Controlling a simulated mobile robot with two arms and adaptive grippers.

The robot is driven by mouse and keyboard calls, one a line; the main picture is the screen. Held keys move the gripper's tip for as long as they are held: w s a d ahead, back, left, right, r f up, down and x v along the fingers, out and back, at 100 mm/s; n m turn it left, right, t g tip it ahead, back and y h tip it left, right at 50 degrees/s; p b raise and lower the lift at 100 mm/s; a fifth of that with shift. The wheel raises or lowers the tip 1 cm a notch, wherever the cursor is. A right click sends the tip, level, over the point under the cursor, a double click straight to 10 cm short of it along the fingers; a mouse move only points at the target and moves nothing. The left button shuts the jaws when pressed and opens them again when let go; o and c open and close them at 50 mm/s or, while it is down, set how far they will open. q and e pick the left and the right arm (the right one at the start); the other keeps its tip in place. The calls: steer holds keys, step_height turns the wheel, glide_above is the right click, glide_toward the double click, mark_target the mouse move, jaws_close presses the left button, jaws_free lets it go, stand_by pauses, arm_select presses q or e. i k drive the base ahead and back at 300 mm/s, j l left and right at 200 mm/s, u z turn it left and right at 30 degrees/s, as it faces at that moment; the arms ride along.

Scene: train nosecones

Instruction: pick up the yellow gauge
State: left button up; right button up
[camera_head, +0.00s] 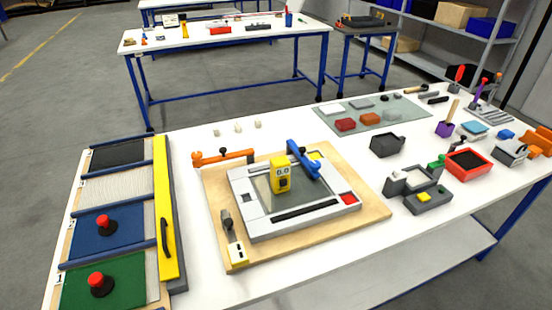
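The yellow gauge (281,171) stands upright on the dark glass-like panel of a light grey frame (243,204), near the panel's middle. Its pale display reads 0.0, with a dark block on its lower front. A blue clamp-like piece (303,159) lies just to its right, across the frame's back edge. I cannot tell whether it touches the gauge. The frame rests on a wooden board (376,210) on the white table. Neither of my grippers shows in the head view.
An orange bar (226,157) lies along the board's back left. A rack with a yellow rail (165,210) and red-knobbed blocks (105,224) stands left. Grey fixtures (418,190), a red tray (468,163) and several tools crowd the right. White table (330,278) is clear in front.

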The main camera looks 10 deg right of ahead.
mark_target(281, 167)
steer(key=k+l+u, duration=0.1)
steer(key=k+u, duration=0.45)
steer(key=u, duration=0.15)
